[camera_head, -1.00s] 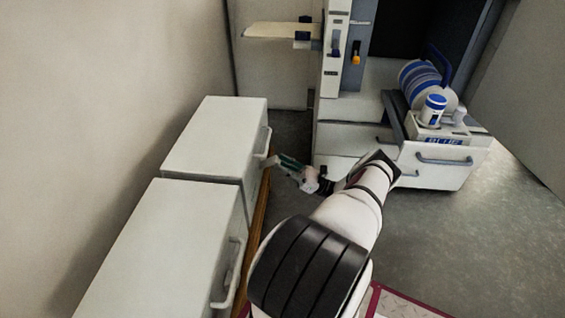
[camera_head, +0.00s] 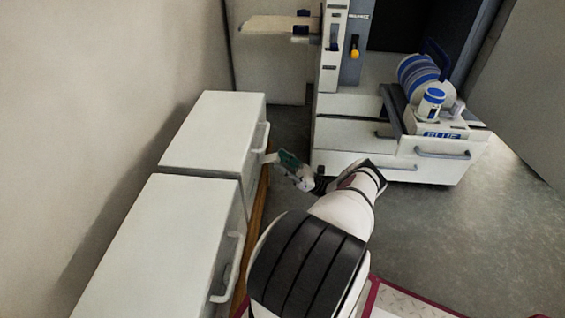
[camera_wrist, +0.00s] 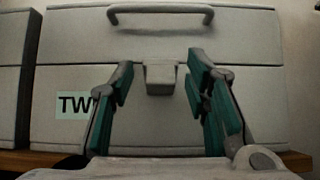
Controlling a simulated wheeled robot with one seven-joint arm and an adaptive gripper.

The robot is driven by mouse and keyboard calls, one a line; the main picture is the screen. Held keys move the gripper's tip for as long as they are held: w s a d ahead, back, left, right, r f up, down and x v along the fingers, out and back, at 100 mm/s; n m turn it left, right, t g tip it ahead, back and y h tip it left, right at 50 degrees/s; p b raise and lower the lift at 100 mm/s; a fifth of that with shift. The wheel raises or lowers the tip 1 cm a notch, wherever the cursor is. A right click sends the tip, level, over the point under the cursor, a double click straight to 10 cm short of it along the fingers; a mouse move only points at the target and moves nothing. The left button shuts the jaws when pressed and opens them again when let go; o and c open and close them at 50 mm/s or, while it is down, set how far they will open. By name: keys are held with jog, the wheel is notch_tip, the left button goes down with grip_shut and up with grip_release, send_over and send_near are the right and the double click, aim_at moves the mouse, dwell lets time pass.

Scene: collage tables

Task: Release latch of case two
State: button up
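Case two is the far pale grey case (camera_head: 214,128) on the left, with a handle on its front. In the wrist view its front (camera_wrist: 255,100) fills most of the picture, and its label (camera_wrist: 72,105) reads "TW", the rest hidden by a finger. A square latch (camera_wrist: 160,79) sits at the seam between lid and body, below the handle (camera_wrist: 160,12). My gripper (camera_head: 277,157) is close to the front of this case. In the wrist view my gripper (camera_wrist: 159,85) is open, with its green-padded fingers on either side of the latch and gaps between.
A second pale case (camera_head: 150,245) with a handle (camera_head: 231,272) stands nearer, beside case two. A wooden edge (camera_head: 257,205) runs below both cases. A white drawer unit (camera_head: 350,145) with blue-and-white items stands at the back. Grey floor lies open to the right.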

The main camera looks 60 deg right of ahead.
jog(key=shift+r, duration=0.1)
notch_tip(320, 180, up, 10)
dwell(0.7)
dwell(0.5)
